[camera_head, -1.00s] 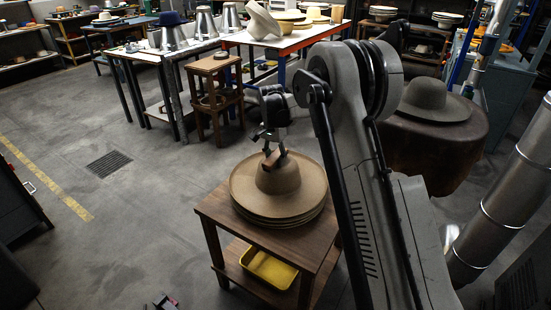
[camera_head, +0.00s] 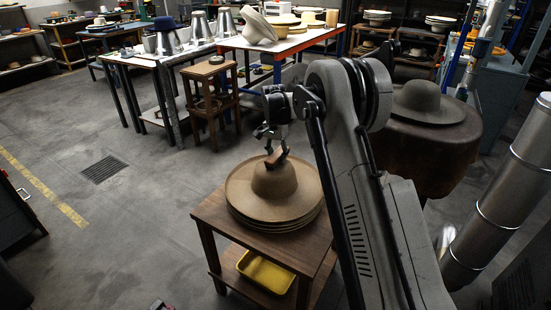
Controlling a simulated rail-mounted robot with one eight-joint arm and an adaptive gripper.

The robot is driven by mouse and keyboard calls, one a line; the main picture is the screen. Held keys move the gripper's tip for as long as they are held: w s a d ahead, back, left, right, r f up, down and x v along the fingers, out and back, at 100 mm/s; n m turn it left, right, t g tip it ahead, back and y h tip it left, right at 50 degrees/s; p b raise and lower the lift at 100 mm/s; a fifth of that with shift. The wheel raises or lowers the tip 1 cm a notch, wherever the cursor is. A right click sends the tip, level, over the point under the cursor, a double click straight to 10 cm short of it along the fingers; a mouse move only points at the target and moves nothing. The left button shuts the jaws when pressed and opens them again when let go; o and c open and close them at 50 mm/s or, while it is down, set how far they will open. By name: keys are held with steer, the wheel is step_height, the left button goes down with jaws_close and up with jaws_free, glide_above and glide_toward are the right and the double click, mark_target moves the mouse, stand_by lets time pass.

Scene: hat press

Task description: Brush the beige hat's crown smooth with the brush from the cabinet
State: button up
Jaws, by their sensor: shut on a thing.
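A tan-beige hat (camera_head: 274,184) with a round crown and wide brim lies on top of a stack of similar hats on a small wooden table. My gripper (camera_head: 273,143) is above the crown, pointing down, shut on a small reddish-brown brush (camera_head: 277,156). The brush is tilted and sits at the upper, far part of the crown. I cannot tell whether it touches the felt. The brush's underside is hidden. My arm comes in from the right of the stack.
The wooden table (camera_head: 209,213) has a lower shelf with a yellow tray (camera_head: 265,272). A grey hat (camera_head: 428,103) rests on a round brown stand (camera_head: 455,150) at right. A wooden stool (camera_head: 209,72) and work tables stand behind.

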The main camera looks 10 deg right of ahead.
mark_target(271, 159)
steer(key=shift+s+a, duration=0.1)
stand_by(0.3)
steer(key=shift+s+a+b, duration=0.45)
steer(key=shift+s+a, duration=1)
steer(key=shift+s, duration=0.05)
steer(key=shift+w+d, duration=0.1)
steer(key=shift+w+d, duration=1.45)
steer(key=shift+w, duration=0.05)
steer(key=shift+s+a+b, duration=0.3)
steer(key=shift+s+a, duration=0.5)
